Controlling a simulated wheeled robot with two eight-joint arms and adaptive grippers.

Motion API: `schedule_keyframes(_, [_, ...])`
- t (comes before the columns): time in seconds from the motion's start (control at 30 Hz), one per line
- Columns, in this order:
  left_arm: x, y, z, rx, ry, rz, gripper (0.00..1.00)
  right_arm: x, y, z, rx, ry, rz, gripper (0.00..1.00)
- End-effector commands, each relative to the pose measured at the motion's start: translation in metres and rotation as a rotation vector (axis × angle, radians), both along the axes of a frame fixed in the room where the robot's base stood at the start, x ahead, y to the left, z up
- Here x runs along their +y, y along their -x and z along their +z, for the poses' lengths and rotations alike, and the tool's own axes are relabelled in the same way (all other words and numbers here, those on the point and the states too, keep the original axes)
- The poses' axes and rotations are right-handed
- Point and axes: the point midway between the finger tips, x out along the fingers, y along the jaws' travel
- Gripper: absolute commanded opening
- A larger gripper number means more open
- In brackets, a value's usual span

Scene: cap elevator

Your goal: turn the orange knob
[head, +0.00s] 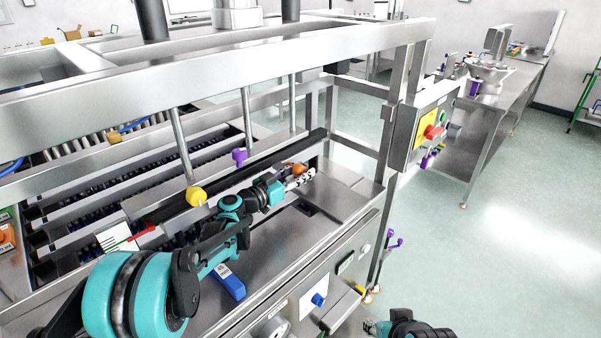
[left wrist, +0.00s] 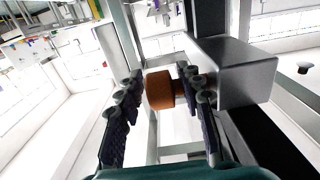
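The orange knob (head: 299,169) is at the far right end of the machine's dark rail, just beyond my left gripper (head: 301,179). In the left wrist view the orange knob (left wrist: 160,91) shows as a short cylinder on a grey block (left wrist: 247,75). My left gripper (left wrist: 160,100) is open there, with one finger on each side of the knob. The left finger is apart from it. The right finger is closer and overlaps its mount; I cannot tell whether it touches. My right gripper (head: 370,327) is low at the bottom edge, mostly cut off.
A blue object (head: 230,284) lies on the steel top. A control box (head: 425,130) hangs on the right post. The floor at right is clear.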

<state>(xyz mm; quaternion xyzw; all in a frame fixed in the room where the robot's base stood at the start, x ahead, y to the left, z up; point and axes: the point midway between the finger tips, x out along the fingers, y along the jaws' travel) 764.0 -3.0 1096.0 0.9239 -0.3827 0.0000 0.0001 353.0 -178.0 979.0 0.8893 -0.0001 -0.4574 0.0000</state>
Motion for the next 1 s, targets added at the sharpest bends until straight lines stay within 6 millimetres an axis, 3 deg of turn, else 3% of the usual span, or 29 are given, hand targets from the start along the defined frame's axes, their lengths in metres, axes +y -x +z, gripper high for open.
schedule_keyframes(0.03, [0.0,0.0,0.0,0.0,0.0,0.0,0.18,0.0,0.0,0.0,0.0,0.0,0.0,0.4])
schedule_keyframes(0.1, [0.0,0.0,0.0,0.0,0.0,0.0,0.0,0.0,0.0,0.0,0.0,0.0,0.0,0.4])
schedule_keyframes(0.33, [0.0,0.0,0.002,0.011,-0.01,-0.001,0.0,0.0,0.0,0.004,0.0,0.0,0.0,0.4])
schedule_keyframes(0.67, [0.0,0.001,0.004,0.153,-0.156,-0.002,0.0,0.0,0.0,0.04,0.0,0.0,0.0,0.4])
schedule_keyframes(1.0, [0.001,0.001,-0.001,0.177,-0.175,0.0,0.0,0.0,0.0,0.04,0.0,0.0,0.0,0.4])
